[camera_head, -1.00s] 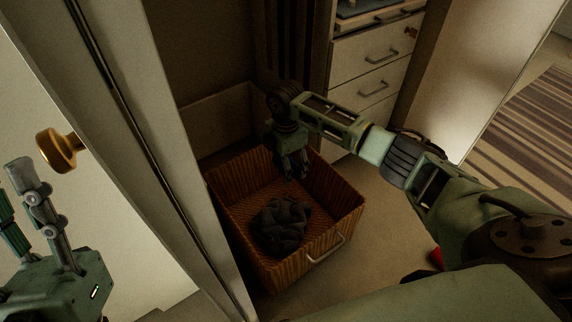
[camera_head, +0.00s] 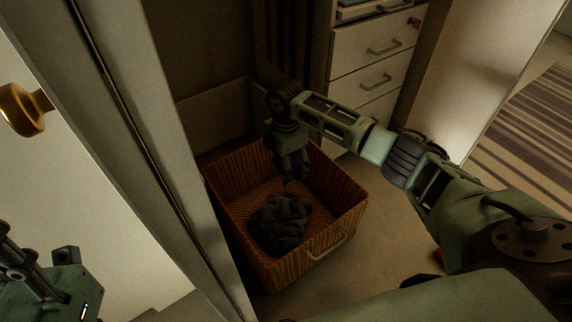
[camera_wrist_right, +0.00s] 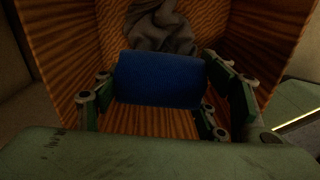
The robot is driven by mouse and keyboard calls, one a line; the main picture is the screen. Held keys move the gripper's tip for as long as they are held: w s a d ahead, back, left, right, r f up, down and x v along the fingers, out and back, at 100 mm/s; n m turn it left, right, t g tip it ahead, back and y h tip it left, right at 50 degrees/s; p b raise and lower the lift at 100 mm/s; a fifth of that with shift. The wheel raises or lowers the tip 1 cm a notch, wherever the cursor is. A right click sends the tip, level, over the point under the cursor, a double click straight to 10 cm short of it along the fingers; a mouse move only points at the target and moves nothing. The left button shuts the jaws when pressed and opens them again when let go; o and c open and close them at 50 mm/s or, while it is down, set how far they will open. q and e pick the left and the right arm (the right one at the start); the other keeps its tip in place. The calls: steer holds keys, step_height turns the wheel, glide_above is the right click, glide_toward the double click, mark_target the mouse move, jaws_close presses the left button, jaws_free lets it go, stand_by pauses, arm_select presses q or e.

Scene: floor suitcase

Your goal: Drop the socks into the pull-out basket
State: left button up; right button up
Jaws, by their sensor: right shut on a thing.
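The pull-out basket (camera_head: 335,217) is a brown ribbed wicker box with a light metal handle, standing at the cabinet floor. A blue rolled bundle, which looks like the socks (camera_wrist_right: 160,80), shows in the right wrist view. My right gripper (camera_head: 293,175) is shut on it, with fingers on both sides (camera_wrist_right: 160,98). The gripper points down over the basket's far part. The bundle is hard to make out in the head view. A dark grey crumpled cloth (camera_head: 280,222) lies in the basket and also shows in the right wrist view (camera_wrist_right: 163,27). My left gripper (camera_head: 42,258) is partly cut off at lower left.
A pale upright panel (camera_head: 165,150) stands close left of the basket. A brass knob (camera_head: 25,108) is at far left. White drawers (camera_head: 375,80) stand behind my right arm. Bare floor (camera_head: 385,225) lies right of the basket; a striped rug (camera_head: 530,130) is farther right.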

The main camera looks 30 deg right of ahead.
steer(key=o, duration=1.2)
step_height(320, 180, up, 12)
